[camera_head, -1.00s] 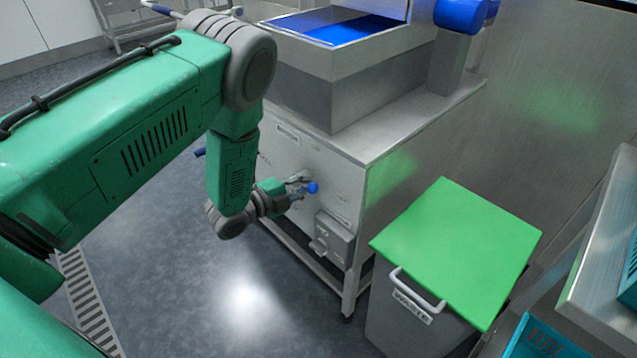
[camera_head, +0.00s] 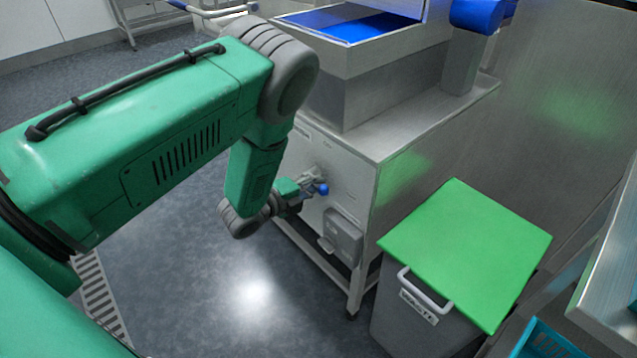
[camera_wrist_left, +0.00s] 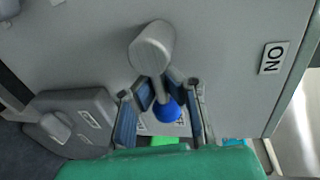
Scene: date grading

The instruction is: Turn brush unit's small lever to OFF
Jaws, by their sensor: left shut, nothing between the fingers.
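The brush unit's small lever has a grey hub and a blue ball knob (camera_head: 322,190) on the front panel (camera_head: 335,180) of the steel machine. In the left wrist view the hub (camera_wrist_left: 152,48) is above, and its thin stem runs down to the blue ball (camera_wrist_left: 168,110). My left gripper (camera_head: 306,192) is at the lever. In the left wrist view its fingertips (camera_wrist_left: 160,88) lie close about the stem, shut with nothing gripped; contact is unclear. An ON label (camera_wrist_left: 274,57) is on the panel at right. No OFF label is readable. My right gripper is not in view.
A grey box (camera_head: 342,237) sticks out of the panel below the lever; it also shows in the left wrist view (camera_wrist_left: 75,120). A waste bin with a green lid (camera_head: 465,250) stands right of the machine. Open floor (camera_head: 220,280) lies at left.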

